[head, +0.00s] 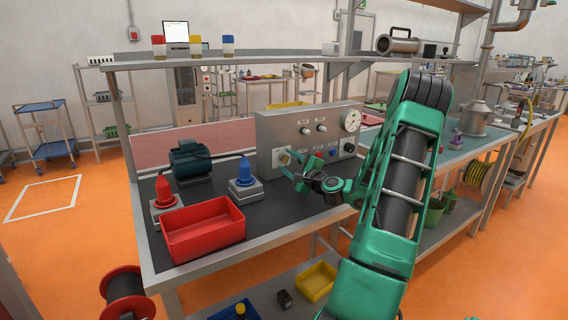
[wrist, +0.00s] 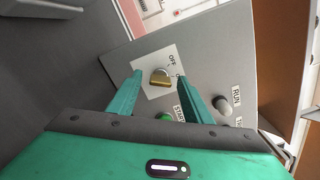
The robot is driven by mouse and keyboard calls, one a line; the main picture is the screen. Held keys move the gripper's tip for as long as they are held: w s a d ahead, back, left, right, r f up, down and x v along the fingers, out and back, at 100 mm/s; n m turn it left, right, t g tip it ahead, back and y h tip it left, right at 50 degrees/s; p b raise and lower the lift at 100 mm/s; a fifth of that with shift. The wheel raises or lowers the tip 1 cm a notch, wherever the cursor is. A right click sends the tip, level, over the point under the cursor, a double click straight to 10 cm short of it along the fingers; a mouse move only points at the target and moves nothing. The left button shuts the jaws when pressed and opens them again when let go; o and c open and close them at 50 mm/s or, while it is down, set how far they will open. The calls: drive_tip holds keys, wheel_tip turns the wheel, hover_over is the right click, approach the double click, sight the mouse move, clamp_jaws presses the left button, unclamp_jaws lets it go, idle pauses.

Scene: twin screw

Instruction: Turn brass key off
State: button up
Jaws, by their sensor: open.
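The brass key (wrist: 160,78) sits on a white plate (wrist: 150,58) on the grey control panel, between the words OFF and a partly hidden ON label. In the wrist view the key lies between and beyond the two green fingers of my gripper (wrist: 158,98). My gripper is open, with a gap on both sides of the key. In the head view the brass key (head: 285,158) shows small at the panel's lower left, with my gripper (head: 298,168) close in front of it. I cannot tell whether a finger touches the panel.
The grey panel (head: 305,115) also carries a gauge (head: 351,121), several knobs and a green START button (wrist: 164,116). A blue beacon-like part (head: 244,172), a motor (head: 191,160) and a red bin (head: 203,228) stand to the left on the bench.

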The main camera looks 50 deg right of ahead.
drive_tip(key=shift+x, duration=0.8)
drive_tip(key=shift+s, duration=0.1)
drive_tip(key=shift+c, duration=0.6)
drive_tip(key=c, duration=0.9)
drive_tip(key=shift+d, duration=0.1)
drive_tip(key=shift+c, duration=0.2)
